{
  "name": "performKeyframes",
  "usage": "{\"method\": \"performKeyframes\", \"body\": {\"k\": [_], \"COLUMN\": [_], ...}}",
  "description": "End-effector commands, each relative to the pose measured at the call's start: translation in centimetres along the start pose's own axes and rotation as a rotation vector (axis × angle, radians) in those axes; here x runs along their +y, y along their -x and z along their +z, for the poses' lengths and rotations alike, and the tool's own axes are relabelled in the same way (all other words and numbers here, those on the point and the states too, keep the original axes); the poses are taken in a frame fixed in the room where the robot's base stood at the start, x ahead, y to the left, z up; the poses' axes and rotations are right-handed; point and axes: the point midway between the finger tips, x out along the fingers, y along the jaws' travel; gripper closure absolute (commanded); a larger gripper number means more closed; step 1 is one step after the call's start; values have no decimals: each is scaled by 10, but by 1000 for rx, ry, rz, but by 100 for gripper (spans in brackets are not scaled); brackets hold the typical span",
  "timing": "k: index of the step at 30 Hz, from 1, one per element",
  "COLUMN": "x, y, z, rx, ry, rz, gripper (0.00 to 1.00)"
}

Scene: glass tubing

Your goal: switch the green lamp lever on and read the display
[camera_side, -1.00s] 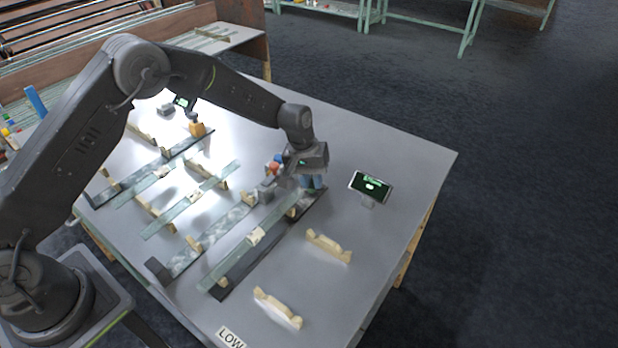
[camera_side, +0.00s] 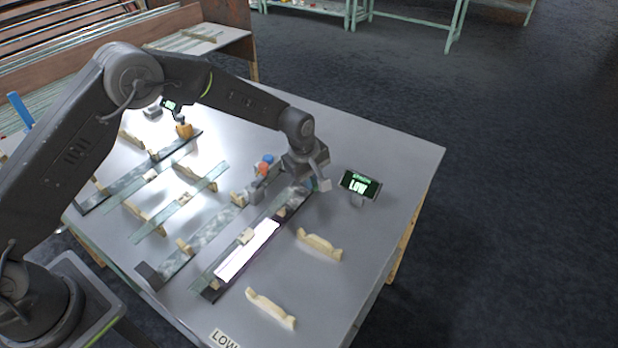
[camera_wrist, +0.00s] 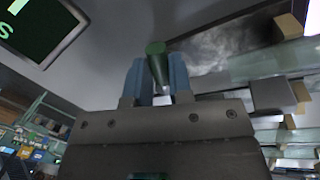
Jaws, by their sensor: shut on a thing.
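In the wrist view, the blue fingers of my gripper (camera_wrist: 157,82) are shut on the green lever (camera_wrist: 156,49), which stands between them. In the side view my gripper (camera_side: 318,184) is tilted at the right end of a dark lamp bar, and it mostly hides the lever. A strip lamp (camera_side: 247,250) on that bar glows bright white. The display (camera_side: 360,185) on a small stand right of my gripper is lit and reads "LOW" under a small green line I cannot read. Its corner also shows in the wrist view (camera_wrist: 38,30).
A red lever knob (camera_side: 262,168) and a blue one (camera_side: 268,158) stand just left of my gripper. Pale wooden rests (camera_side: 320,245) lie in front. A printed "LOW" card (camera_side: 224,338) is at the table's front edge.

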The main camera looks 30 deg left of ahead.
Motion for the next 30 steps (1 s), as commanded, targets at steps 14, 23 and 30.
{"method": "performKeyframes", "body": {"k": [14,23,30], "x": [2,2,2], "y": [0,0,0], "z": [0,0,0], "rx": [11,10,10], "ry": [55,56,53], "rz": [1,2,1], "gripper": [100,70,55]}}
